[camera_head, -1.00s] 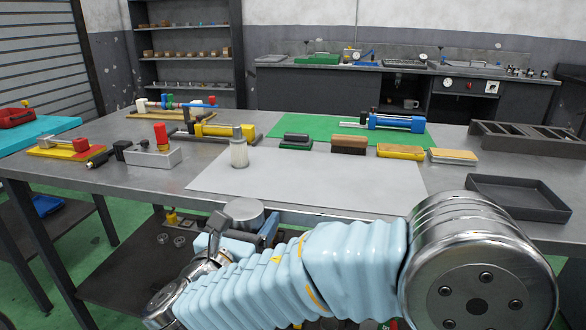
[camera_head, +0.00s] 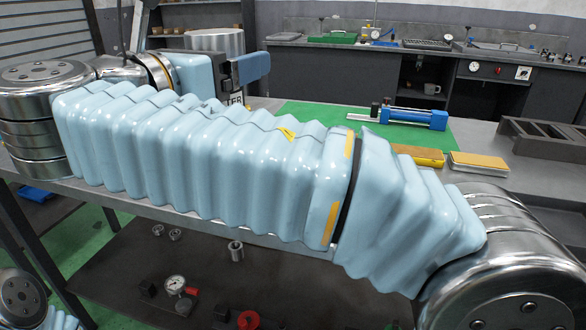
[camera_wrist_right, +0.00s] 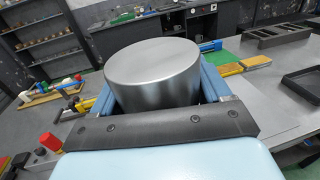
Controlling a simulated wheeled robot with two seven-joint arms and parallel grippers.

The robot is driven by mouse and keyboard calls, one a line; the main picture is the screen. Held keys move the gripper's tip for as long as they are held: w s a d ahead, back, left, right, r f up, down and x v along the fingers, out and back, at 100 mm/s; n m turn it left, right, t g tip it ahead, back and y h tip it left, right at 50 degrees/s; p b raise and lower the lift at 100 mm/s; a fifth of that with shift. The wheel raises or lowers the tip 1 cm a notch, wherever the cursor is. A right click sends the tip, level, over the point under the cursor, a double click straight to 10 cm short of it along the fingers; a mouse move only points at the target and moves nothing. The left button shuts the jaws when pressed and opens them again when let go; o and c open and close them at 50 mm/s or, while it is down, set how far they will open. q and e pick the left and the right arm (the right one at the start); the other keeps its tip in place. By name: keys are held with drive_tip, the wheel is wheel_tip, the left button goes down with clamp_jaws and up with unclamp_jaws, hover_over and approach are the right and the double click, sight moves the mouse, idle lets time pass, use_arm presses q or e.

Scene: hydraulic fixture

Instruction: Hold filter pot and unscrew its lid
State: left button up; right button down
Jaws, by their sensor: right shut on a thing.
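My right gripper (camera_head: 226,76) is shut on a wide silver metal cylinder (camera_head: 213,40), raised at the upper left of the head view. In the right wrist view the cylinder (camera_wrist_right: 155,72) sits between the two blue fingers, its flat round top showing. It looks like the filter pot; I cannot make out a seam between lid and body. A white label with the letters "TER" (camera_head: 237,98) shows just below the gripper, partly hidden by my right arm. My left gripper is not in view.
My right arm hides much of the workbench. A blue cylinder (camera_head: 415,117) lies on a green mat (camera_head: 318,115). The lower shelf (camera_head: 165,262) holds a gauge (camera_head: 175,284) and small parts.

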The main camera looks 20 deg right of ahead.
drive_tip(key=w+d+f, duration=1)
drive_tip(key=f, duration=0.2)
drive_tip(key=shift+d+f, duration=0.35)
drive_tip(key=shift+f, duration=0.05)
drive_tip(key=shift+w, duration=0.1)
drive_tip(key=shift+f, duration=0.2)
unclamp_jaws()
